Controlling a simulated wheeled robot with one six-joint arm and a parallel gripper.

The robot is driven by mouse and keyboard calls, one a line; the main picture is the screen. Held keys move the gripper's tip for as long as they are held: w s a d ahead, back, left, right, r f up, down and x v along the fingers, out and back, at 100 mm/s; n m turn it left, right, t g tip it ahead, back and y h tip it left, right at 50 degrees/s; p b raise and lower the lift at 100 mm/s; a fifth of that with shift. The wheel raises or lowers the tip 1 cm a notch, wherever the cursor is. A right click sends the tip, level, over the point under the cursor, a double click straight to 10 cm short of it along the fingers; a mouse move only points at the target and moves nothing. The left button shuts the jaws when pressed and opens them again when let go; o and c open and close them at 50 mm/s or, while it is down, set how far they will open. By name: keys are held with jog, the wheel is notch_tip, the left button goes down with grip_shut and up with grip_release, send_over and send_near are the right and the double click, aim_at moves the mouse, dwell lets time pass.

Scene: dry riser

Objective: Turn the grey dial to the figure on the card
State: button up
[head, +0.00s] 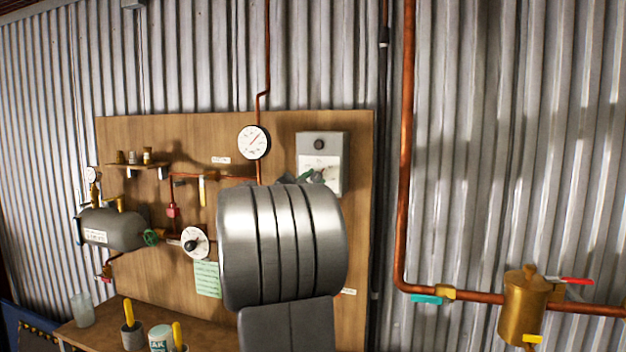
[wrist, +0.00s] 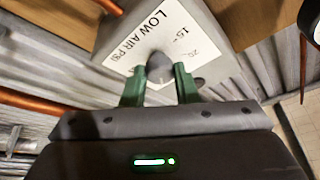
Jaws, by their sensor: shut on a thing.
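The grey dial (wrist: 159,68) sits on the white face of a grey box, under print reading "LOW AIR PSI" with the figures 15 and 20 to its right. My gripper (wrist: 159,76) has its two green fingers shut on the dial, one on each side. Which figure the dial points to is hidden. In the head view the grey box (head: 334,140) hangs at the upper right of the wooden board; my gripper (head: 318,178) reaches its lower face, and my arm covers much below it. A green card (head: 207,279) is on the board; its writing is too small to read.
The wooden board (head: 130,220) carries a round gauge (head: 254,142), a white dial with a black knob (head: 195,243), a grey tank (head: 112,229) and copper pipes. Cups with yellow-handled tools stand on the bench (head: 85,335). A brass vessel (head: 524,307) is at the right.

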jog(key=shift+r+m+g+h+p, duration=0.1)
jog(key=shift+m+g+h+p, duration=0.35)
jog(key=shift+m, duration=1.05)
jog(key=shift+g, duration=0.25)
jog(key=o, duration=1)
jog(key=b+v, duration=0.4)
jog(key=v, duration=1)
jog(key=shift+w, duration=0.1)
jog(key=shift+w+d, duration=0.1)
jog(key=shift+d, duration=0.05)
